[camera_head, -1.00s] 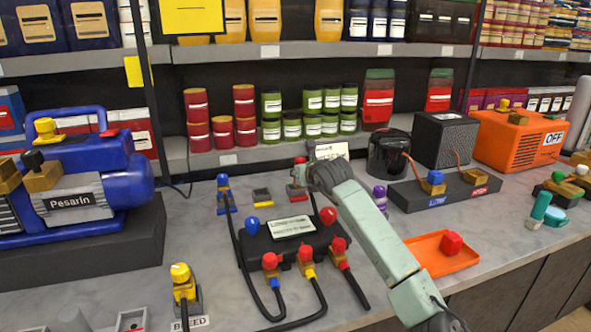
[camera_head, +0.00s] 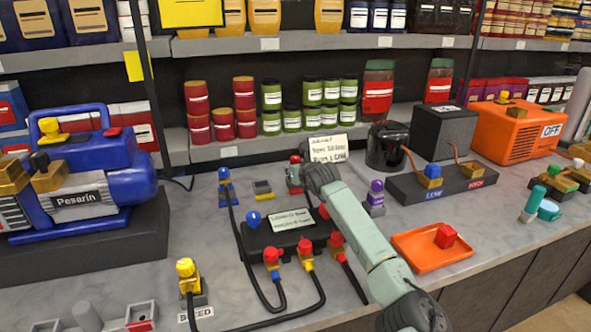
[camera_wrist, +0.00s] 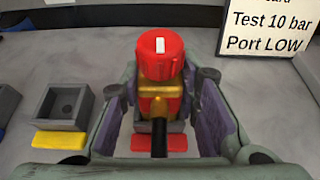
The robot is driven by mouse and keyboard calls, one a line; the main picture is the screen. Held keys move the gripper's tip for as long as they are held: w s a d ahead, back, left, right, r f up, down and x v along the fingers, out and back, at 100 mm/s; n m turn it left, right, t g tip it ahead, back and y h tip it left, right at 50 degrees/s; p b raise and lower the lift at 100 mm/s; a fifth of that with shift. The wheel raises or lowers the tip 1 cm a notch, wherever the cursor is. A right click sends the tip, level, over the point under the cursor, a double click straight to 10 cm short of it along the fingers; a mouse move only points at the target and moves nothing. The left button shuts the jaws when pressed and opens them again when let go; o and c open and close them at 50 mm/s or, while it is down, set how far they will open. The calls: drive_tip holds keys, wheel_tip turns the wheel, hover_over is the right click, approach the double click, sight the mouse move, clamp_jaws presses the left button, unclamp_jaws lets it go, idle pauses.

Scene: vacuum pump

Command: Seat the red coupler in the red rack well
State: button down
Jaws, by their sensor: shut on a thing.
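The red coupler (camera_wrist: 161,58) has a red cap with a white mark, a brass body and a black hose end. It is upright between the two fingers of my gripper (camera_wrist: 163,92), which is shut on it. In the head view, the coupler's red top (camera_head: 295,159) shows beside my gripper (camera_head: 303,178) at the back of the counter. The red rack well, marked by a red tab (camera_wrist: 159,143), lies directly below the coupler. The coupler's lower end is at the well, but I cannot tell how deep it sits, because the hose and fingers partly hide it.
An empty well with a yellow tab (camera_wrist: 60,140) is to the left, and a blue coupler (camera_head: 225,176) stands beyond it. A white card (camera_head: 328,148) stands close behind my gripper. The dark manifold (camera_head: 268,238) with hoses lies in front, near my arm.

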drive_tip(key=c, duration=1.2)
unclamp_jaws()
drive_tip(key=shift+b+v, duration=2.4)
drive_tip(key=shift+v, duration=3.7)
